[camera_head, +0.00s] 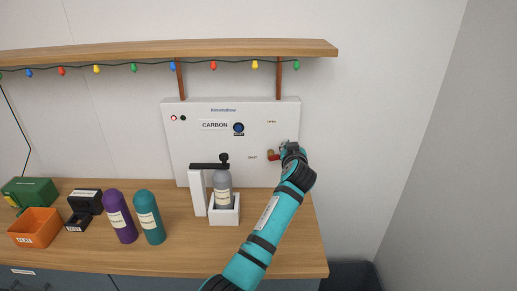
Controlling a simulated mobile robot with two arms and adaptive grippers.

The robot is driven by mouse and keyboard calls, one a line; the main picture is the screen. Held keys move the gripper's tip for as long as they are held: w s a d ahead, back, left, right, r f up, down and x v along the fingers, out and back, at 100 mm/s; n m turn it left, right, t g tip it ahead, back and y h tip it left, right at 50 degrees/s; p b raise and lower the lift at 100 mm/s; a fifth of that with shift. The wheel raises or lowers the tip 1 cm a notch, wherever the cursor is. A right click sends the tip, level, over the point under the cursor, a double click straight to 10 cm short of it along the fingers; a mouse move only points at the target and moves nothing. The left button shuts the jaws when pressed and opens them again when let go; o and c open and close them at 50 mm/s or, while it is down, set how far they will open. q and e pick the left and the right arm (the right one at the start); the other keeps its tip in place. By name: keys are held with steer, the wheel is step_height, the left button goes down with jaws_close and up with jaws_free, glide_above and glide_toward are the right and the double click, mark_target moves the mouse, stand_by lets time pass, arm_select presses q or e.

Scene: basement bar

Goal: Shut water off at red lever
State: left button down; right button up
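The white panel (205,155) on the wall above the counter carries the printed words "OPEN" near its upper right and "SHUT" lower down. The red lever (274,157) shows as a small red piece with a brownish part, just right of the word "SHUT".
A grey bottle (223,189) stands in a white holder (225,217) below the panel. A purple bottle (119,217), a teal bottle (150,218), an orange bin (36,228) and dark boxes are on the wooden counter (185,255). A shelf (230,48) with coloured lights hangs above.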

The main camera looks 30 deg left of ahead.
arm_select(q)
steer(key=shift+w+d+f+m+b, duration=0.15)
steer(key=shift+f+m+b, duration=0.1)
steer(key=shift+f+m, duration=0.1)
steer(key=shift+w+d+f+m+b, duration=0.1)
steer(key=shift+d+f+m+b, duration=0.05)
steer(key=shift+f+m+b, duration=0.15)
stand_by(0.4)
